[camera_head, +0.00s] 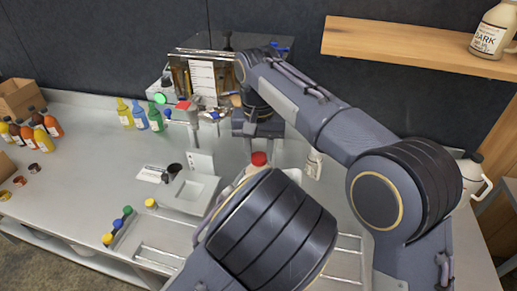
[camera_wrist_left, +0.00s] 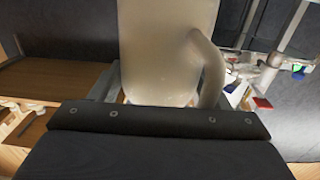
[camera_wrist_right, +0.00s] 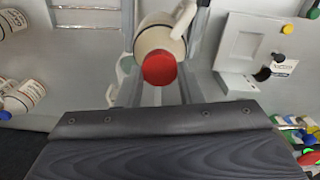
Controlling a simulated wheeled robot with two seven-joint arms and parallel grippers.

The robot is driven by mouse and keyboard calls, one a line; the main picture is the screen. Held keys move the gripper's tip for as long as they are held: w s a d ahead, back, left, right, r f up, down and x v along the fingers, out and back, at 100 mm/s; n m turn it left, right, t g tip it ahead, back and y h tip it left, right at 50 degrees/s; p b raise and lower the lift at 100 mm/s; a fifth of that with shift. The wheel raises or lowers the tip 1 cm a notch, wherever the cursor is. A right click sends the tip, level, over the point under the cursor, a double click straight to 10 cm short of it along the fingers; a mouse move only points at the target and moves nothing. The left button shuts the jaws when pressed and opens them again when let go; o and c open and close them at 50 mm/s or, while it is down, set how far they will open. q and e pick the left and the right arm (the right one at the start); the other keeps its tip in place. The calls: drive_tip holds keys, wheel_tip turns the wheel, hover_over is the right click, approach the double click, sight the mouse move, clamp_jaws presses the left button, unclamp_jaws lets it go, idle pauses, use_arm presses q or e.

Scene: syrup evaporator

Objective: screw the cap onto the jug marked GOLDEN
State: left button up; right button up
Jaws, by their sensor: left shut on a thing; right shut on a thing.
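A cream jug (camera_wrist_left: 165,50) with a loop handle fills the middle of the left wrist view. My left gripper (camera_wrist_left: 160,98) is shut on its body; in the head view my own arm hides this grip. The jug shows from above in the right wrist view (camera_wrist_right: 155,34). A red cap (camera_wrist_right: 158,69) is at its mouth; it shows in the head view (camera_head: 259,158) too. My right gripper (camera_head: 262,148) points down and is shut on the red cap. I cannot tell how far the cap is seated. No label shows on the held jug.
Yellow, green and blue caps (camera_head: 118,225) sit in a row at the front left. A white station (camera_head: 197,187) stands left of the jug. Coloured bottles (camera_head: 139,115) stand behind. A jug marked DARK (camera_head: 492,32) is on the wooden shelf (camera_head: 410,43). The left counter (camera_head: 80,165) is largely clear.

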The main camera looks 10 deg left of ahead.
drive_tip(key=m, duration=1)
drive_tip(key=shift+d+m, duration=0.1)
drive_tip(key=shift+m, duration=0.2)
drive_tip(key=m, duration=0.5)
drive_tip(key=shift+s, duration=0.1)
drive_tip(key=m, duration=0.4)
drive_tip(key=o, duration=0.9)
drive_tip(key=shift+o, duration=0.2)
drive_tip(key=shift+r, duration=2.25)
